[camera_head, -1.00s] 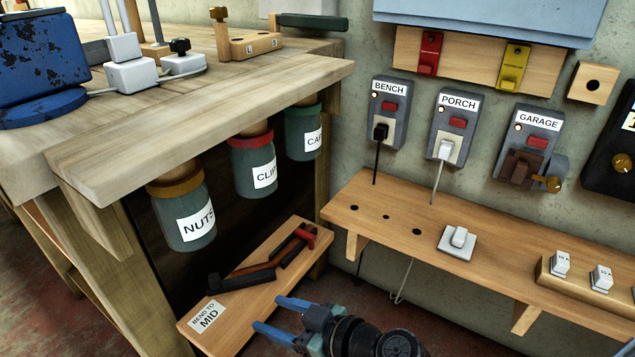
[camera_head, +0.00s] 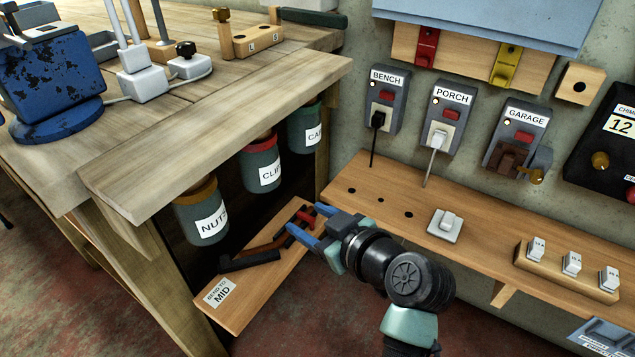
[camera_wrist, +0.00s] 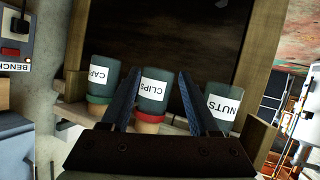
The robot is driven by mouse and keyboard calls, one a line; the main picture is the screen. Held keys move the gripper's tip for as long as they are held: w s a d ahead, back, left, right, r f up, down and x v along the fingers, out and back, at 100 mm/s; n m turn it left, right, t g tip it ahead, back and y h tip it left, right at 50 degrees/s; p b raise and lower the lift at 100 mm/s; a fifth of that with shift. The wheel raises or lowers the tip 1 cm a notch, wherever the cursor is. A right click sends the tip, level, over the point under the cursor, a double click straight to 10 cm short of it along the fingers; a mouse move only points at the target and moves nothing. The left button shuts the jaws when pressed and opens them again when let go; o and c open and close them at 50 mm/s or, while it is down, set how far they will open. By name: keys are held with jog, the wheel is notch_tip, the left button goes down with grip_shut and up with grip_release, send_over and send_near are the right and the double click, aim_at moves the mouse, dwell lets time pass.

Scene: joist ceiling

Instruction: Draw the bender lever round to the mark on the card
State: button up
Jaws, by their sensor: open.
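The bender (camera_head: 250,261) lies on a low wooden board under the workbench, a dark bar with a copper-coloured rod beside it. Its dark lever has a red grip (camera_head: 307,213), partly covered by my fingers. The card (camera_head: 220,292) reading "BEND TO MID" lies at the board's near end. My gripper (camera_head: 305,219) is open, its blue fingertips over or beside the red grip; I cannot tell whether they touch it. In the wrist view, my gripper (camera_wrist: 158,90) is open with jars beyond it, and neither bender nor card shows.
Jars labelled NUTS (camera_head: 203,220), CLIPS (camera_head: 262,165) and CAPS (camera_head: 306,125) hang under the workbench (camera_head: 215,135), above the bender. A wooden wall shelf (camera_head: 465,235) with a white switch (camera_head: 445,225) is close to the right of my gripper.

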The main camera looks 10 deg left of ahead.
aim_at(226, 265)
jog(key=shift+m+t+h, duration=0.3)
jog(key=shift+t+h, duration=0.1)
jog(key=shift+t, duration=0.3)
jog(key=shift+w+d+r+p, duration=0.1)
jog(key=shift+w+r+p, duration=0.15)
jog(key=shift+r, duration=0.5)
jog(key=shift+w+d+r+p, duration=0.15)
jog(key=shift+r+p, duration=0.1)
jog(key=shift+r, duration=0.55)
jog(key=shift+w+d+r+p, duration=0.15)
jog(key=shift+r+p, duration=0.1)
jog(key=shift+r, duration=0.5)
